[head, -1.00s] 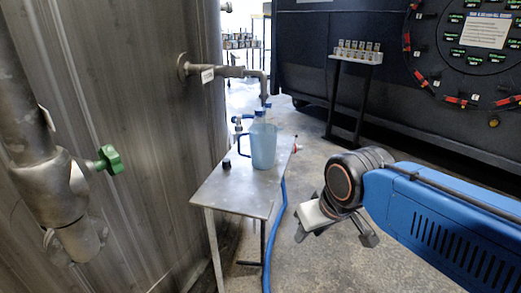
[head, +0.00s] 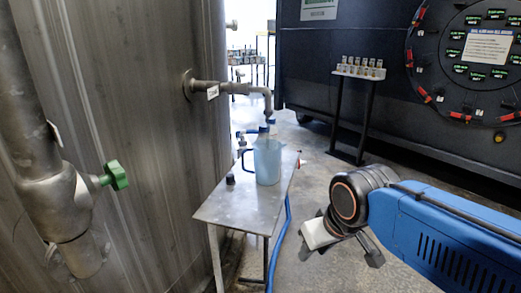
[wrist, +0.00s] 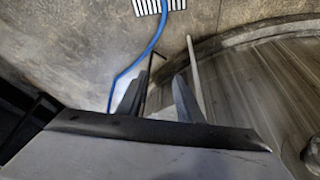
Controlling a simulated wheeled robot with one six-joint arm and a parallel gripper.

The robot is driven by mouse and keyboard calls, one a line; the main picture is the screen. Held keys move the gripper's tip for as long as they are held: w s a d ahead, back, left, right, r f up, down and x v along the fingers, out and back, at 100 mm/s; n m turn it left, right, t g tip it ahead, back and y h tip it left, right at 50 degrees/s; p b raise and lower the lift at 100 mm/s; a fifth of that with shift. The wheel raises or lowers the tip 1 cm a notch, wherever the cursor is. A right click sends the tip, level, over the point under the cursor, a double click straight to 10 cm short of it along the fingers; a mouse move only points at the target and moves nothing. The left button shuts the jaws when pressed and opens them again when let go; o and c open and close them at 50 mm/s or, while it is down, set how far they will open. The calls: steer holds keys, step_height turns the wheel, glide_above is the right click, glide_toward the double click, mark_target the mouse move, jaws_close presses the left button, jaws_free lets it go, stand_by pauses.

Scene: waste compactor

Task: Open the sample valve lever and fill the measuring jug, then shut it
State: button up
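A translucent blue measuring jug (head: 267,164) stands upright on a small steel table (head: 243,208), its handle to the left. A bent metal sample pipe (head: 232,88) comes out of the tank wall and ends above the jug. Small blue parts (head: 272,121) show at the pipe's lower end, and another (head: 240,134) left of the jug; I cannot tell which is the lever or its position. My gripper (head: 338,258) is right of the table, apart from the jug. Its fingers are spread and empty; they also show apart in the wrist view (wrist: 158,92). Any liquid in the jug is unclear.
A blue hose (head: 280,245) runs down from the table to the floor. A green-handled valve (head: 115,175) is on the left pipework. A black stand with sample bottles (head: 358,75) stands behind, before a dark machine. Open floor lies right of the table.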

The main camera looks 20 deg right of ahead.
steer(key=w+a+r+n+t+y, duration=0.2)
steer(key=w+a+r+t+y, duration=0.1)
steer(key=w+a+r, duration=0.5)
steer(key=m+t+h, duration=0.3)
steer(key=t+h, duration=0.2)
steer(key=t, duration=0.5)
glide_toward(239, 73)
steer(key=w, duration=0.4)
steer(key=w+d, duration=0.1)
steer(key=w, duration=0.4)
steer(key=w+d, duration=0.1)
steer(key=w, duration=0.4)
steer(key=shift+w+d+f, duration=0.15)
steer(key=shift+d+f, duration=0.1)
steer(key=shift+f, duration=0.15)
steer(key=shift+c, duration=0.6)
jaws_close()
